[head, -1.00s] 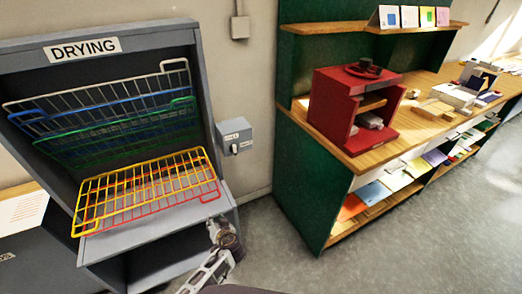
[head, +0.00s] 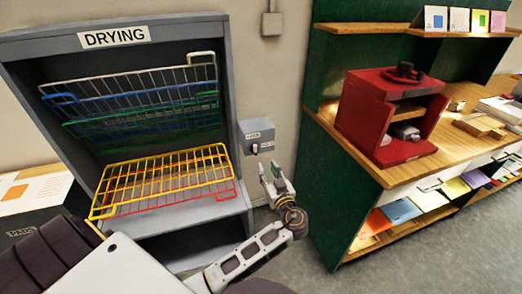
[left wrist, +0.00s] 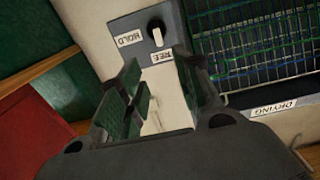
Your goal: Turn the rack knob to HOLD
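The rack knob (head: 255,148) sits on a small grey control box (head: 257,135) on the wall, right of the drying rack (head: 130,37). In the left wrist view the knob (left wrist: 156,31) is dark with a pale pointer. The pointer lies toward the FREE label (left wrist: 162,57); the HOLD label (left wrist: 129,39) is to its left. My left gripper (head: 270,170) is open and empty, just below and right of the box in the head view. In the left wrist view its fingers (left wrist: 160,75) are spread, with the knob beyond them, apart. My right gripper is out of view.
The rack holds coloured wire shelves; the lowest yellow and red ones (head: 165,180) stick out left of my gripper. A green cabinet (head: 335,170) with a red box (head: 395,115) stands to the right.

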